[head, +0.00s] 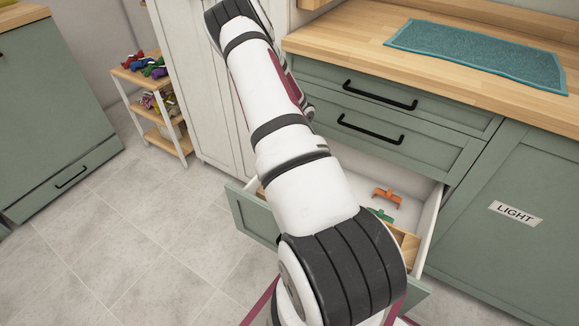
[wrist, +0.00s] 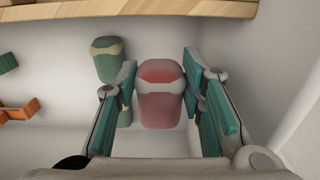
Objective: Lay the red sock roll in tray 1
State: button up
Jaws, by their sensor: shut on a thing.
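The red sock roll (wrist: 160,105) has a pale band and sits between the two teal pads of my gripper (wrist: 160,92) in the wrist view. My gripper is shut on it. Whether the roll touches the white surface below it cannot be told. In the head view my arm hides both the gripper and the roll. No tray labelled 1 can be made out in either view.
A green sock roll (wrist: 108,62) stands close to the left pad. An orange clip (head: 388,197) and a green clip (head: 380,214) lie in the open drawer (head: 432,216). A teal towel (head: 480,52) lies on the worktop. A shelf (head: 150,105) holds coloured items.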

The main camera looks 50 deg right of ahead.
jog(key=shift+r, duration=0.55)
